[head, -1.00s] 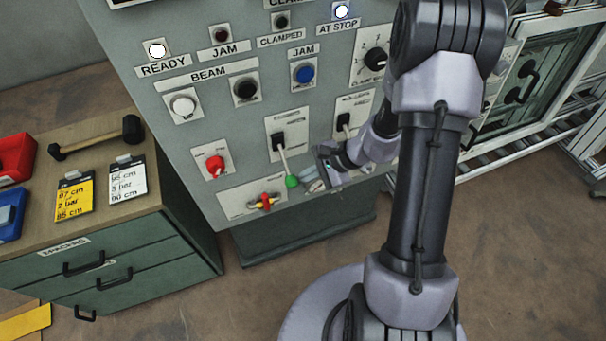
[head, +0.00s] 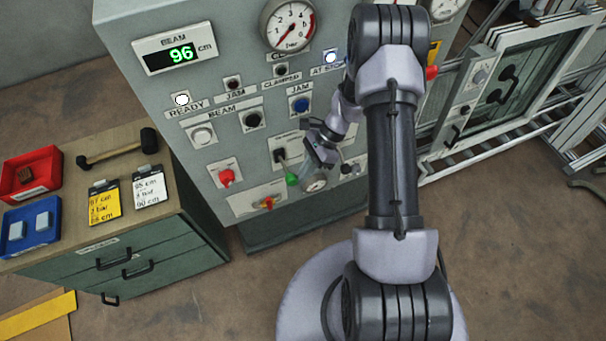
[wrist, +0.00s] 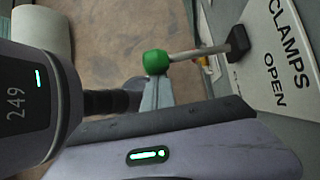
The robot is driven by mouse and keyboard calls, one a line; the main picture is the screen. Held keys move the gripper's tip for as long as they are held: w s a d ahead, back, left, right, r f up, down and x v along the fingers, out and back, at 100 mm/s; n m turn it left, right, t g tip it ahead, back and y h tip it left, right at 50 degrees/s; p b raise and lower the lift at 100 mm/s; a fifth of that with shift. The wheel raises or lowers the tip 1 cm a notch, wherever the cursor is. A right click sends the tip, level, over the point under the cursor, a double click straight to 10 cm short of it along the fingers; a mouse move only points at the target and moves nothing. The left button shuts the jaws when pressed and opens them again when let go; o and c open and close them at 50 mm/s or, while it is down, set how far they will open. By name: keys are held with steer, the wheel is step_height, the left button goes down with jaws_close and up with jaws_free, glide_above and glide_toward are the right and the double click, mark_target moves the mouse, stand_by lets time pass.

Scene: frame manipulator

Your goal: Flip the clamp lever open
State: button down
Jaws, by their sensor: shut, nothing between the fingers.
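The clamp lever has a pale rod and a green ball knob (head: 292,179), and it hangs downward from its plate on the grey panel. In the wrist view the green knob (wrist: 155,62) is at upper centre, with its rod running right to a dark pivot (wrist: 238,42) beside the label "CLAMPS OPEN" (wrist: 280,65). My gripper (head: 308,163) is shut and empty, just right of the knob in the head view. In the wrist view the grey fingertips (wrist: 157,92) lie right by the knob; I cannot tell whether they touch it.
A red knob (head: 227,177) and a red-yellow handle (head: 268,203) stick out left of the lever. A second dark switch lies right of it, partly behind my arm. A wooden-topped cabinet (head: 70,160) stands left. The display (head: 180,54) reads 96 cm.

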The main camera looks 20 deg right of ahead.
steer(key=shift+w+r, duration=0.15)
steer(key=shift+r, duration=0.45)
steer(key=shift+r+p, duration=0.45)
steer(key=shift+r, duration=0.3)
steer(key=v, duration=0.7)
steer(key=shift+d+r, duration=0.15)
steer(key=shift+r, duration=0.05)
